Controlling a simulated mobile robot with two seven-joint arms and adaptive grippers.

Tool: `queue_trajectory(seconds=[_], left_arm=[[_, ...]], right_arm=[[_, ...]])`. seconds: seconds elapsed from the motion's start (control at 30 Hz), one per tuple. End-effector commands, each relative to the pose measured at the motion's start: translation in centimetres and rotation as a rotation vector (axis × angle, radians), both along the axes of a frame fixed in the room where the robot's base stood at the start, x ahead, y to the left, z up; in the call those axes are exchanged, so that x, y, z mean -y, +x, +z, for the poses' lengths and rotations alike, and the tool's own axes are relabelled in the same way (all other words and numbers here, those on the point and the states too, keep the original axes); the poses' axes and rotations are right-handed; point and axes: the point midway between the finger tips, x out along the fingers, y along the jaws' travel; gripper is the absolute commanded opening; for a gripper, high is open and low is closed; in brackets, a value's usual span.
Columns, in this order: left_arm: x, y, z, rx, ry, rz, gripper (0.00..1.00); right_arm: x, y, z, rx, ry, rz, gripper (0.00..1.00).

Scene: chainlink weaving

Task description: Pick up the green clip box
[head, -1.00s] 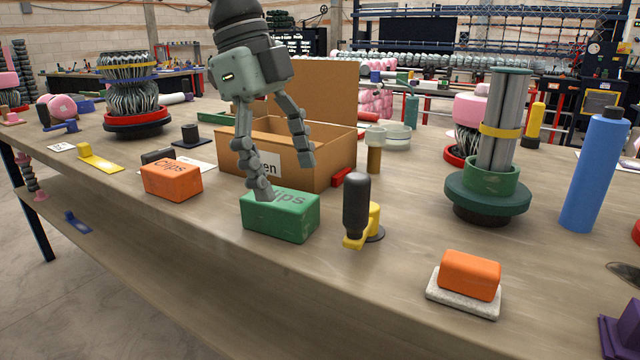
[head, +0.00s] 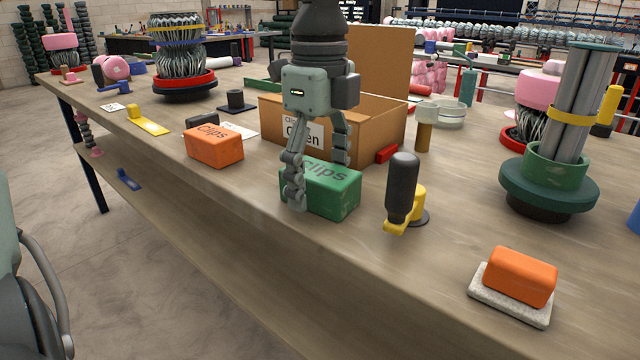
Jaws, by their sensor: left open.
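The green clip box (head: 334,193), with dark "Clips" lettering on top, sits on the wooden table near its front edge in the head view. My left gripper (head: 320,182) is open and points down over the box. One finger hangs in front of the box's left end, low beside it. The other finger is at the far side, its tip hidden behind the box. I cannot tell whether either finger touches the box. My right gripper is not in view.
The open cardboard box (head: 375,130) stands close behind the green box. An orange clip box (head: 214,146) is to the left. A black-handled tool with a yellow base (head: 402,190) stands just right. An orange block on a pale pad (head: 521,276) lies farther right.

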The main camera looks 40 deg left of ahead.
Motion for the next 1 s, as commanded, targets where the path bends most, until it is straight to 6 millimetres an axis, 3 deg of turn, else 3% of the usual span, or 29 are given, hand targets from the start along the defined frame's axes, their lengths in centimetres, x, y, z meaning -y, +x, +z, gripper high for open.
queue_trajectory(seconds=[0.1, 0.6, 1.0], left_arm=[[0.01, 0.0, 0.02, 0.0, 0.0, 0.0, 0.75], [0.01, -0.01, 0.04, -0.001, 0.0, -0.001, 0.13], [0.02, 0.05, 0.98, 0.002, 0.001, -0.002, 0.13]], right_arm=[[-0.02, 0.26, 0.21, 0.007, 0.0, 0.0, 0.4], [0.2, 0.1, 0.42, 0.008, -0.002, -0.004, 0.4], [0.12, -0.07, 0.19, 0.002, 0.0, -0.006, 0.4]])
